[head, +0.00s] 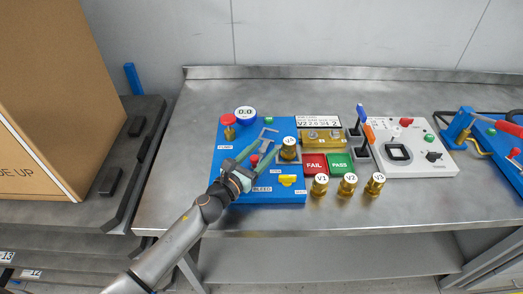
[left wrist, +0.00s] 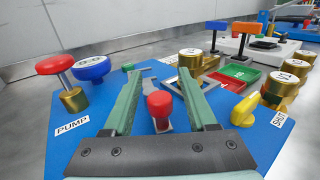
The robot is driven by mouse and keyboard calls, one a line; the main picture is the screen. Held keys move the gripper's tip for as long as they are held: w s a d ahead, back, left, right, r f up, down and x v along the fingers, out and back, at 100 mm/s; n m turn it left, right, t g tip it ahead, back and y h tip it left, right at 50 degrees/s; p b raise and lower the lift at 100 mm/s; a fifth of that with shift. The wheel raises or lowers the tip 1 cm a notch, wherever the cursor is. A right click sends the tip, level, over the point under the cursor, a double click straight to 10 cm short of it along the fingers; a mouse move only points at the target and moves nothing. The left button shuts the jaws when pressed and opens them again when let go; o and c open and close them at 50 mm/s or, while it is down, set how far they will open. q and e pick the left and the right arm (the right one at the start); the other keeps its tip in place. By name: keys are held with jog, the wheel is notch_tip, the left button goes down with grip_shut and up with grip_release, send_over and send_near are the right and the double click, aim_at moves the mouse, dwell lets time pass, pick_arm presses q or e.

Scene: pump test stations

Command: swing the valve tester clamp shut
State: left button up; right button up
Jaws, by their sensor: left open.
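The valve tester is a blue board (head: 228,165) with a digital gauge reading 0.0 (head: 245,113), a red-topped pump knob (head: 228,122) and a yellow lever (head: 287,180). The clamp's grey metal frame (head: 268,134) lies near the board's middle; whether it is latched I cannot tell. A red knob (left wrist: 160,106), apparently the clamp handle, stands between my left gripper's fingers in the left wrist view. A brass valve (head: 288,150) stands upright on the board, right of the fingers. My left gripper (head: 265,152) is open, low over the board, its green fingers either side of the red knob.
Brass valves V1 (head: 319,186), V2 (head: 347,186) and V3 (head: 375,185) stand along the front. A cardboard box (head: 50,100) is left.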

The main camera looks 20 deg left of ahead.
pick_arm(q)
grip_shut()
dwell(0.5)
dwell(1.0)
